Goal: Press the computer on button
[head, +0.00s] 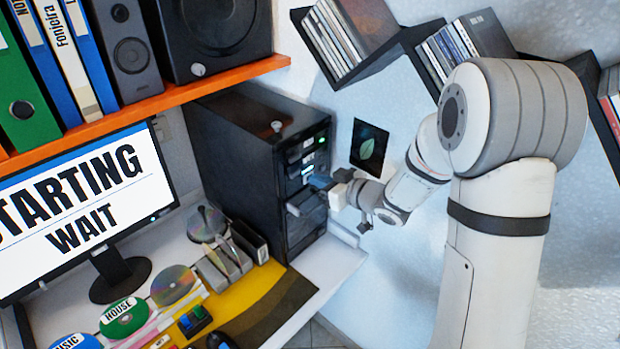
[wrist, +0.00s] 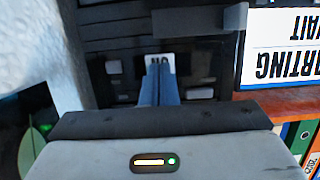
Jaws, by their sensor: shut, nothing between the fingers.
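The black computer tower (head: 235,145) stands on the desk, with a small green light near the top of its front. My gripper (head: 318,183) is at that front, with its blue fingers shut and empty. In the wrist view the fingertips (wrist: 160,68) are together at a white label (wrist: 150,59), which reads ON upside down and is partly covered by them. I cannot tell whether the tips touch the button. The monitor (head: 85,205) reads STARTING WAIT.
A grey tray (head: 304,202) juts from the tower's front beside my gripper. An orange shelf (head: 150,105) with binders and speakers is at the upper left. Discs (head: 172,285) and holders lie on the desk. Dark wall shelves (head: 400,42) hold disc cases behind my arm.

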